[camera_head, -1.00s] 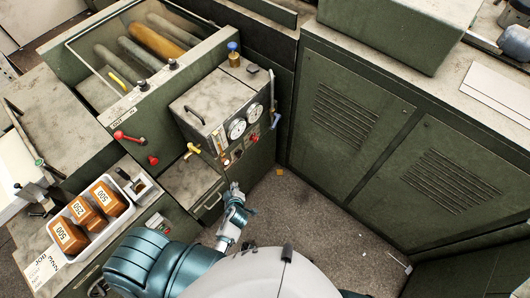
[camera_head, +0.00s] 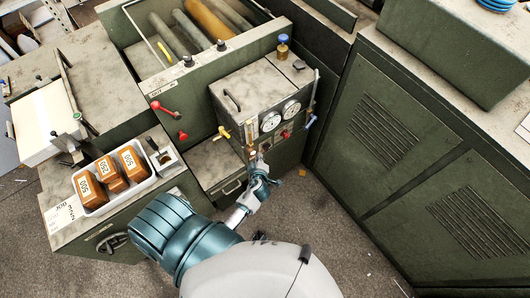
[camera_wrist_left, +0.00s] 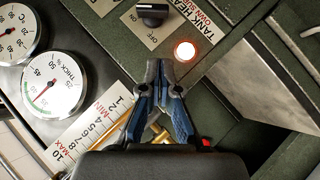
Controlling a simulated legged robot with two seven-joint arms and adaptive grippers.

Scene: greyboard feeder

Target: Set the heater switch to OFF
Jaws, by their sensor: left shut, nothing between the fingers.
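The heater switch is a black knob (camera_wrist_left: 152,12) at the top of the left wrist view, partly cut off by the frame edge. It sits on a light plate with OFF printed below it. I cannot tell which way it points. A lit white lamp (camera_wrist_left: 185,51) is right of the plate, near a label reading TANK HEA. My left gripper (camera_wrist_left: 160,66) is shut and empty, its tips below the knob and apart from it in the picture. In the head view the left gripper (camera_head: 261,164) is at the lower front of the gauge box (camera_head: 250,90). The right gripper is not in view.
Two round dials, the thickness dial (camera_wrist_left: 53,84) and a temperature dial (camera_wrist_left: 16,33), are left of my fingers. A numbered scale (camera_wrist_left: 92,132) and brass rod lie below. A red lever (camera_head: 168,109), a yellow tap (camera_head: 223,133) and a weight tray (camera_head: 94,205) are to the left.

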